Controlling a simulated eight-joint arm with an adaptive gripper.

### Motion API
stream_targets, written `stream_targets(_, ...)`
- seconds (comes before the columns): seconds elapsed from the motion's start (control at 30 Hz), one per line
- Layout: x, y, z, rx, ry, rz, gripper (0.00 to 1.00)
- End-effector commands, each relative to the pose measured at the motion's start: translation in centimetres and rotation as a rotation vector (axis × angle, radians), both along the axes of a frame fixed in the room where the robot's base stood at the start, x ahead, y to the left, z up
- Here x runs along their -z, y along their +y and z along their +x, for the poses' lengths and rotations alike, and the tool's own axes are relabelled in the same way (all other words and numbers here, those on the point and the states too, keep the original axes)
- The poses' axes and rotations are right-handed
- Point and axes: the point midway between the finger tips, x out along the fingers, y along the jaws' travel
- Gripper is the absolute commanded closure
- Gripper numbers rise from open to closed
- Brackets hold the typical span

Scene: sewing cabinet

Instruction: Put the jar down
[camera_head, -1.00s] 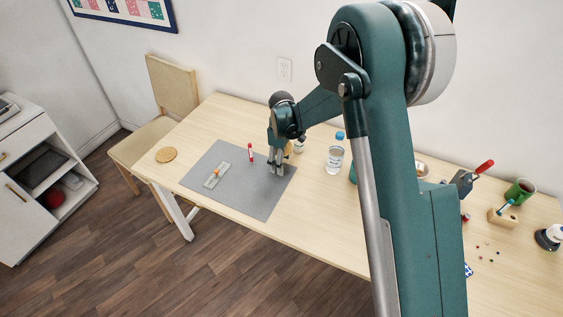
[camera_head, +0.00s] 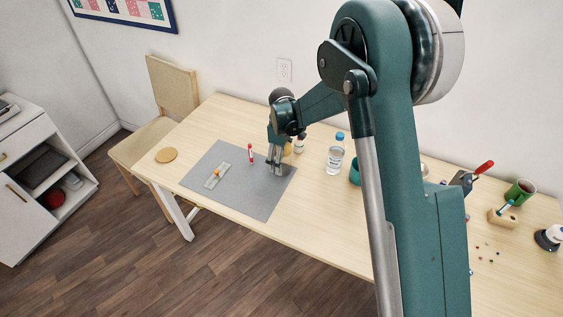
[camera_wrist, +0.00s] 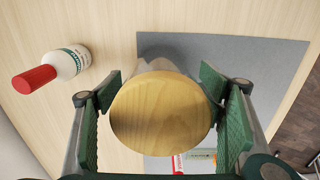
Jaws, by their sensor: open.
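The jar shows from above in the wrist view as a round, pale wooden lid (camera_wrist: 160,113), with a little of its clear side visible around the lid. My gripper (camera_wrist: 165,103) is open, with one green-padded finger on each side of the lid. In the head view my gripper (camera_head: 277,164) is low over the right part of the grey mat (camera_head: 245,200). There the fingers largely hide the jar. Its base is hidden in the wrist view.
A white bottle with a red cap (camera_wrist: 52,69) stands left of the jar in the wrist view. A clear bottle with a blue cap (camera_head: 335,156) and a teal cup (camera_head: 355,172) stand to the right.

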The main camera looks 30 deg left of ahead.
Motion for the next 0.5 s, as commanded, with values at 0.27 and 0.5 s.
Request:
stream_targets(0.27, -4.4, 0.0, -0.1, 0.000, 0.000, 0.000, 0.32)
stream_targets(0.5, -8.0, 0.0, -0.1, 0.000, 0.000, 0.000, 0.32)
